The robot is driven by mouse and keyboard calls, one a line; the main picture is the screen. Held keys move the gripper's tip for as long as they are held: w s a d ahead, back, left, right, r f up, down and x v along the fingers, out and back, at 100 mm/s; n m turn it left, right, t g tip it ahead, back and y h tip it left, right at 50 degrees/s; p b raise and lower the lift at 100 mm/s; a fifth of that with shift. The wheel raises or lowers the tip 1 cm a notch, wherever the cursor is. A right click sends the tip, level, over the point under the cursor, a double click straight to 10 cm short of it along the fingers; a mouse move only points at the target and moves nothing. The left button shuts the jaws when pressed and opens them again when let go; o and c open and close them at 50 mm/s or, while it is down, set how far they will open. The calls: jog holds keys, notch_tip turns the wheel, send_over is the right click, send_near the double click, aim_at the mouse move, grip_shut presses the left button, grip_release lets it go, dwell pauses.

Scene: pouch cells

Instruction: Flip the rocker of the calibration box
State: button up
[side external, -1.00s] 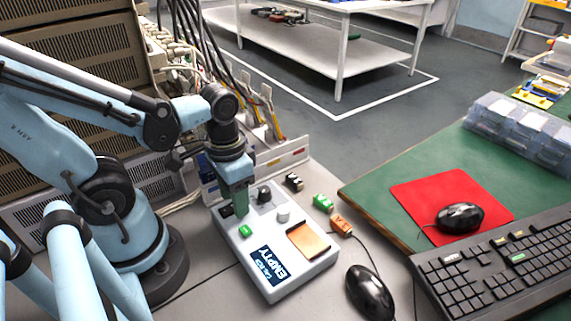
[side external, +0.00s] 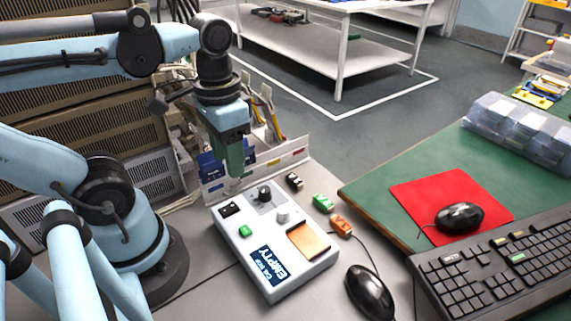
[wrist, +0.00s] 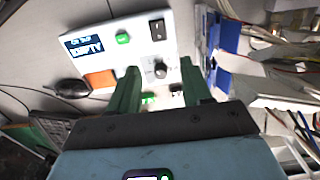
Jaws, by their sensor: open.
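The white calibration box (side external: 290,285) lies on the grey bench, with a dark display (side external: 268,266) reading EMPTY. Its black rocker (side external: 230,209) is at the far left corner, beside a green button (side external: 245,231). The rocker also shows in the wrist view (wrist: 157,27); which way it is tipped I cannot tell. My gripper (side external: 237,172) hangs above the box's far edge, apart from it. In the wrist view its green fingers (wrist: 160,76) are spread and empty, on either side of the black knob (wrist: 160,70) in the picture.
A black mouse (side external: 369,294) is near the front. A low white rack (side external: 285,160) stands behind.

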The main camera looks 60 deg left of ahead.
jog(key=s+r+n, duration=0.1)
jog(key=n, duration=0.5)
jog(key=s+r+n, duration=0.1)
jog(key=s+n, duration=0.1)
jog(key=n, duration=0.4)
jog(key=s+r+n+g, duration=0.1)
jog(key=r+n, duration=0.1)
jog(key=n, duration=0.3)
jog(key=shift+s+n, duration=0.15)
jog(key=shift+n, duration=0.25)
jog(key=w+f+m+t, duration=0.2)
jog(key=w+m+t, duration=0.2)
jog(key=w+m, duration=0.3)
jog(key=w+f+m+t, duration=0.3)
jog(key=w+m, duration=0.4)
jog(key=m, duration=0.3)
jog(key=shift+d+m+t, duration=0.25)
jog(key=shift+m+t, duration=0.15)
jog(key=shift+t, duration=0.2)
